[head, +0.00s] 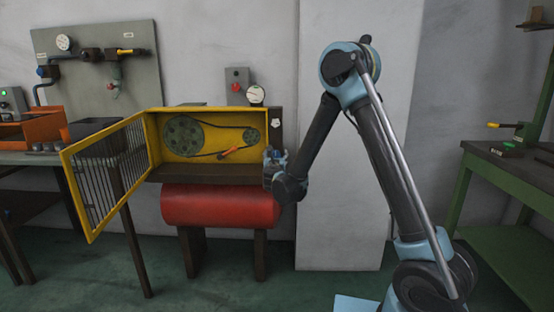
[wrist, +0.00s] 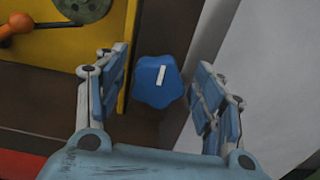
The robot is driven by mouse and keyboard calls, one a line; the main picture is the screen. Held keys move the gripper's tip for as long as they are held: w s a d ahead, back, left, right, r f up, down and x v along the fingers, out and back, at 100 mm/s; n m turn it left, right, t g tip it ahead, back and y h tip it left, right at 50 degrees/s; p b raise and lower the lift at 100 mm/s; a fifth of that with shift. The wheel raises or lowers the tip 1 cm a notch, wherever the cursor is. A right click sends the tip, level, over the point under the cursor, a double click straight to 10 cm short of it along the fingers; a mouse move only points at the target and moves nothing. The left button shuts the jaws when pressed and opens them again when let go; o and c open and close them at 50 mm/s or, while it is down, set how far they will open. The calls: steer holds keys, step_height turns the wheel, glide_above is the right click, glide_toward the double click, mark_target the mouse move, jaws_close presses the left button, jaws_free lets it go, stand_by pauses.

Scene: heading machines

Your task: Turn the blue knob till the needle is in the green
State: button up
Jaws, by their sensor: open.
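The blue knob (wrist: 158,82) shows in the wrist view as a lobed knob with a white mark that tilts slightly right of vertical. My gripper (wrist: 160,90) is open, with one finger on each side of the knob and gaps visible between fingers and knob. In the head view my gripper (head: 274,158) is at the right edge of the yellow box and hides the knob there. A round white gauge (head: 256,94) sits above the box's right end. Its needle and green zone are too small to read.
The yellow box (head: 205,108) has its barred door (head: 104,172) swung open to the left, showing pulleys and an orange-handled lever (head: 230,153). A red tank (head: 220,206) lies below. A switch box with a red button (head: 236,87) is above. A green bench (head: 490,165) stands right.

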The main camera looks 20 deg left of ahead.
steer(key=c, duration=1.1)
steer(key=shift+o, duration=0.2)
steer(key=shift+m, duration=0.3)
steer(key=m, duration=0.7)
steer(key=shift+d+f+m, duration=0.1)
steer(key=shift+d+m, duration=0.05)
steer(key=shift+m, duration=0.25)
steer(key=m, duration=0.7)
steer(key=shift+d+f, duration=0.1)
steer(key=shift+f, duration=0.05)
steer(key=m, duration=0.6)
steer(key=shift+f+m, duration=0.1)
steer(key=shift+m, duration=0.2)
